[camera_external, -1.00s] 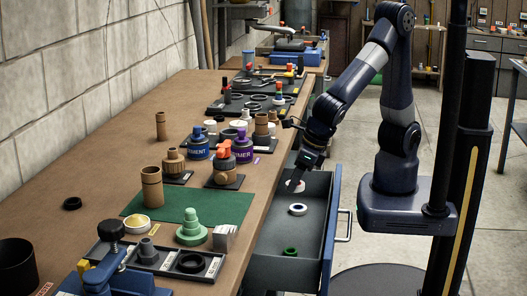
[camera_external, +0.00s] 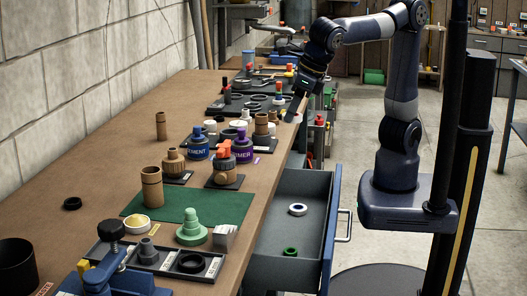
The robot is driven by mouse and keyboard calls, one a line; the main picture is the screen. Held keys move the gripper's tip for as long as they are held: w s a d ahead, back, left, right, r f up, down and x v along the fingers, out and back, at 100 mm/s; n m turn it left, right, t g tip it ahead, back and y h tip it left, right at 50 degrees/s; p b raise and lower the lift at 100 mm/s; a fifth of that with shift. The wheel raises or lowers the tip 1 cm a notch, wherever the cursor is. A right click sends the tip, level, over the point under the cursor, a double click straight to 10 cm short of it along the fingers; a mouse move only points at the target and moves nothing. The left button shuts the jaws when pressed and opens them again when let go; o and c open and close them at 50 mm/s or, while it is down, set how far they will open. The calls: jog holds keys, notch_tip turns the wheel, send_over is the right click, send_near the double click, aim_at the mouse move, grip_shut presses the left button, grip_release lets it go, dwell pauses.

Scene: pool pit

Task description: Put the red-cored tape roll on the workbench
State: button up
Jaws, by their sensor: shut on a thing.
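My gripper (camera_external: 293,108) is shut at the right edge of the workbench (camera_external: 262,190), beside the far group of fittings. It is shut on the red-cored tape roll, a white ring that shows only as a small pale patch (camera_external: 289,118) at the fingertips. The fingers hide most of the roll, and I cannot tell whether it touches the bench top. The open drawer (camera_external: 333,228) below holds a white roll with a blue core (camera_external: 298,209) and a green roll (camera_external: 290,251).
A green mat (camera_external: 225,205) lies closer. A black tray (camera_external: 255,104) of rings and fittings lies left of my gripper. The bench strip along the right edge is bare.

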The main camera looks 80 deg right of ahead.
jog(key=w+a+r+p, duration=0.2)
jog(key=w, duration=0.4)
jog(key=w+a+r+p, duration=0.2)
jog(key=w+a, duration=0.1)
jog(key=w, duration=0.2)
jog(key=p, duration=1)
send_over(144, 168)
jog(key=s, duration=0.1)
notch_tip(144, 168, down, 6)
notch_tip(144, 168, down, 14)
jog(key=shift+s+p, duration=0.15)
jog(key=shift+p, duration=0.45)
jog(key=shift+f, duration=0.1)
jog(key=shift+f, duration=0.15)
jog(key=o, duration=1)
jog(key=shift+c, duration=0.2)
